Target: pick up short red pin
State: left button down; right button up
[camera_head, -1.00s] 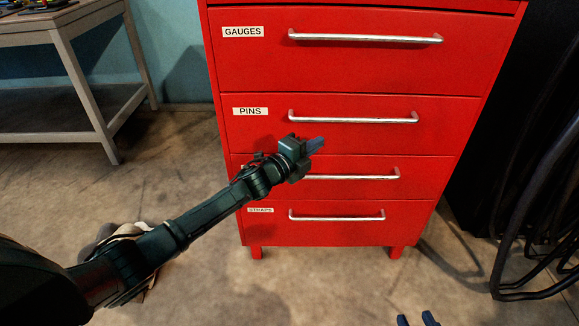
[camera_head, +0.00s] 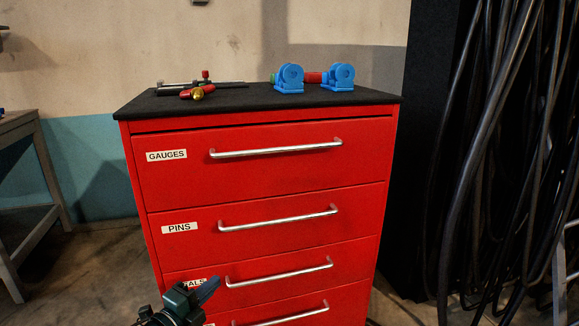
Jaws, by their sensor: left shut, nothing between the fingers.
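The red cabinet (camera_head: 260,175) has all its visible drawers shut, among them the PINS drawer (camera_head: 280,236). On its black top (camera_head: 235,99), a short red cylinder (camera_head: 313,77) lies between two blue brackets (camera_head: 288,80) (camera_head: 339,78). A red piece with a yellow end (camera_head: 197,93) lies at the left of the top. I cannot tell for sure which is the short red pin. My left gripper (camera_head: 207,289) is shut and empty, in front of the lower drawers at the bottom of the picture. It partly covers a drawer label. My right gripper is out of view.
A dark rod (camera_head: 226,84) with a red knob lies at the back left of the cabinet top. Thick black cables (camera_head: 485,150) hang to the right of the cabinet. A table (camera_head: 22,190) stands at the left. The front middle of the top is clear.

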aim_at(197, 93)
jog(key=k+j, duration=0.6)
jog(key=k, duration=0.15)
